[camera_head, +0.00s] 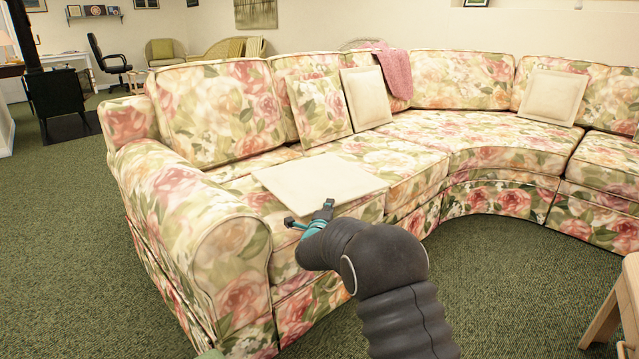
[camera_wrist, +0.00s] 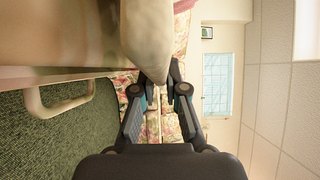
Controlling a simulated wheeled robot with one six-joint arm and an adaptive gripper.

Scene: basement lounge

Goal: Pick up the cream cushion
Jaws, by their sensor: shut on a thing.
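A flat cream cushion (camera_head: 318,178) is at the near left part of the floral sofa (camera_head: 235,240), lying about level above or on the seat; I cannot tell whether it touches the seat. My gripper (camera_head: 312,218) is at its near edge. In the wrist view, my gripper's fingers (camera_wrist: 157,90) are shut on the cushion's edge (camera_wrist: 148,35), one on each side. Two other cream cushions rest against the sofa back, one left of the corner (camera_head: 366,97) and one at the right (camera_head: 551,97).
A floral cushion (camera_head: 319,106) leans beside the left upright cream one. A pink throw (camera_head: 396,72) hangs over the sofa back. The rolled sofa arm (camera_head: 233,260) stands left of my gripper. A wooden piece of furniture (camera_head: 609,315) is at the right. Green carpet (camera_head: 500,300) is open in front.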

